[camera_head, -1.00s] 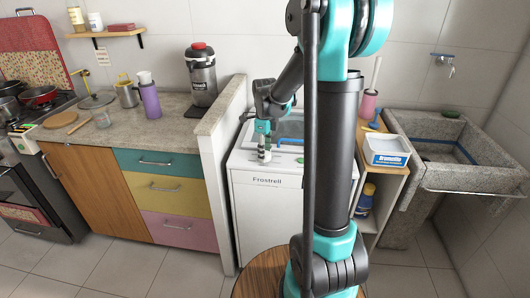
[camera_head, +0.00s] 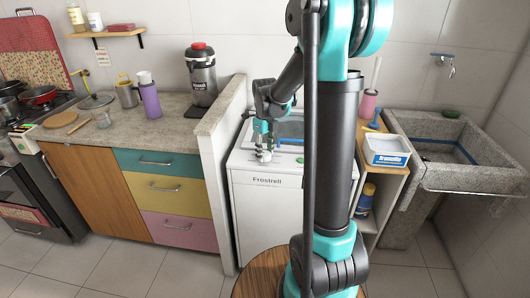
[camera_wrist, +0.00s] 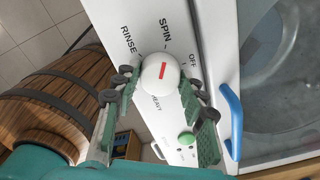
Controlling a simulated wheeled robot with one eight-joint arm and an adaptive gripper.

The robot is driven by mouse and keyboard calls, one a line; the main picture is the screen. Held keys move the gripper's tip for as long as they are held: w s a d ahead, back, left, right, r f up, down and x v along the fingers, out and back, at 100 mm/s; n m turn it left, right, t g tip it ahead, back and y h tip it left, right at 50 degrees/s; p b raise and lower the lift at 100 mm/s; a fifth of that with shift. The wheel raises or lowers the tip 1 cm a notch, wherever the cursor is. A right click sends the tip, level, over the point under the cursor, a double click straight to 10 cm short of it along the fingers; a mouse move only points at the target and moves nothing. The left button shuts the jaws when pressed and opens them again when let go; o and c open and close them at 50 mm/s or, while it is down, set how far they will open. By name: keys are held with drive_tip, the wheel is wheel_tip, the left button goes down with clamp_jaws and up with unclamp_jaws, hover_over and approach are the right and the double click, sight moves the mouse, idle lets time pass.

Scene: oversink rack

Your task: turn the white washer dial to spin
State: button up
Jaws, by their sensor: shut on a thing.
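The white washer (camera_head: 268,215), marked Frostrell, stands against the half wall. Its round white dial (camera_wrist: 160,74) has a red line and sits on the panel among the labels RINSE, SPIN, OFF and HEAVY. The red line runs nearly upright in the wrist view, with its upper end towards the SPIN label (camera_wrist: 166,32). My gripper (camera_wrist: 161,84) has one finger on each side of the dial and is shut on it. In the head view my gripper (camera_head: 264,153) is at the washer's front top edge and hides the dial.
A green button (camera_wrist: 187,138) is on the panel near the right finger. A blue handle (camera_wrist: 231,120) lies along the lid to the right. A wooden barrel (camera_wrist: 55,105) stands at left. A shelf unit (camera_head: 383,190) and stone sink (camera_head: 450,160) are right of the washer.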

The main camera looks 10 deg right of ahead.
sight(265, 154)
drive_tip(key=o, duration=1.2)
wheel_tip(265, 154, up, 12)
drive_tip(key=shift+s+f, duration=0.1)
